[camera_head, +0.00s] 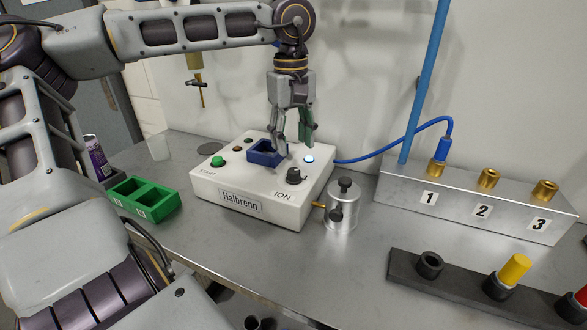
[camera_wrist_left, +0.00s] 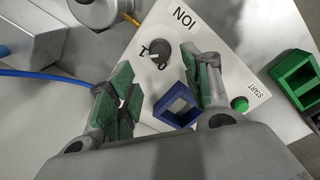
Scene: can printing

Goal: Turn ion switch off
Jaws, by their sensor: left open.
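A white control box labelled Halbrenn (camera_head: 240,206) stands on the metal table. Its black ION switch knob (camera_head: 294,175) is at the box's front right; in the left wrist view the knob (camera_wrist_left: 160,53) lies between and beyond my fingers, with marks I and 0 beside it. My left gripper (camera_head: 293,148) is open and points down above the box, behind the knob and over the right side of the blue square holder (camera_head: 262,154). It does not appear to touch the knob. A light near the knob (camera_head: 309,159) glows bluish white. My right gripper is not in view.
A green start button (camera_head: 217,161) is on the box's left. A silver cylinder (camera_head: 342,207) stands close to its right. A green tray (camera_head: 146,197) is at left. A numbered metal block (camera_head: 470,207) with a blue hose (camera_head: 408,135) and a dark rack (camera_head: 463,285) are at right.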

